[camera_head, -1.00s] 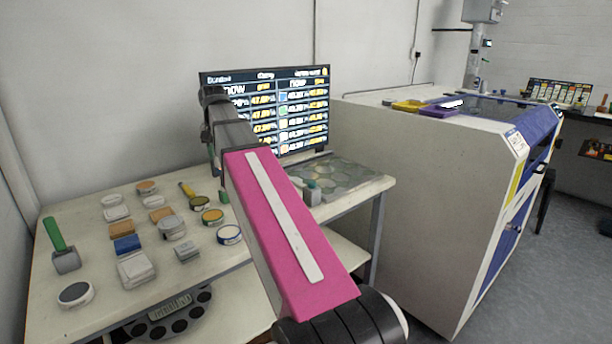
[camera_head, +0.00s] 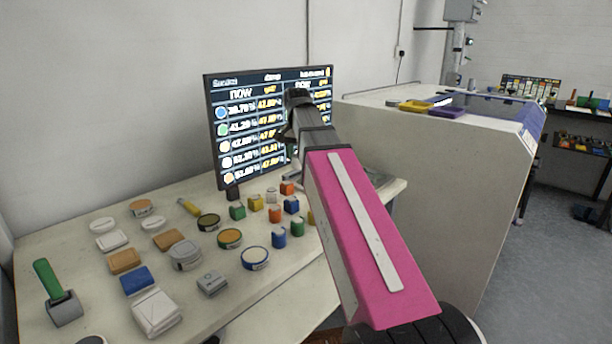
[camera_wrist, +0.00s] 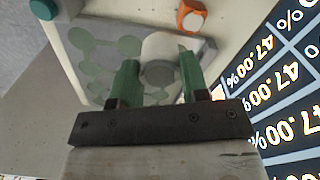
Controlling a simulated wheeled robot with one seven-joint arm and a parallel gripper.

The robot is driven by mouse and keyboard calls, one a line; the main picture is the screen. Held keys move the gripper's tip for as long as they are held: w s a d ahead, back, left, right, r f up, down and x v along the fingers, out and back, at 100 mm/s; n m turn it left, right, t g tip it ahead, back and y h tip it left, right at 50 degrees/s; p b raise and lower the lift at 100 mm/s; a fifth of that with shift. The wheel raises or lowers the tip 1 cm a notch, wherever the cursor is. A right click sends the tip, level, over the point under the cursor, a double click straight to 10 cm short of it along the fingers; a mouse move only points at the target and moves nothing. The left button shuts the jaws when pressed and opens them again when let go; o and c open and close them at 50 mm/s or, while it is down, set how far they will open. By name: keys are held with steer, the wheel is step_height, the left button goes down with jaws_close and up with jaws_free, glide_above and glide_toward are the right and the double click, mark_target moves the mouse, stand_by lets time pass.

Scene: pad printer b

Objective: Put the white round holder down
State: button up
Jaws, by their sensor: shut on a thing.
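In the wrist view, the white round holder (camera_wrist: 159,50) sits between the two green fingers of my gripper (camera_wrist: 160,72), which is shut on it. Below or beside it is a grey plate (camera_wrist: 84,44) with pale green rounded patches; I cannot tell whether the holder touches it. In the head view, my pink arm reaches over the right part of the table in front of the screen, and hides the holder.
A lit screen (camera_head: 232,130) stands behind my arm. Several coloured blocks and round tins (camera_head: 229,238) cover the table (camera_head: 55,240). A large white machine (camera_head: 440,150) stands at the right.

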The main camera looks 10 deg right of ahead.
steer(key=w+d+f, duration=0.1)
steer(key=w+f, duration=0.1)
steer(key=w, duration=0.1)
steer(key=w+d+f, duration=0.1)
steer(key=w, duration=0.2)
steer(key=w+d+f, duration=0.1)
steer(key=w+f, duration=0.1)
steer(key=shift+w+d+f, duration=0.3)
steer(key=shift+w, duration=0.1)
steer(key=shift+f, duration=2.05)
steer(key=shift+f, duration=0.15)
steer(key=o, duration=0.9)
steer(key=shift+c, duration=0.2)
step_height(320, 180, up, 12)
steer(key=shift+r, duration=0.2)
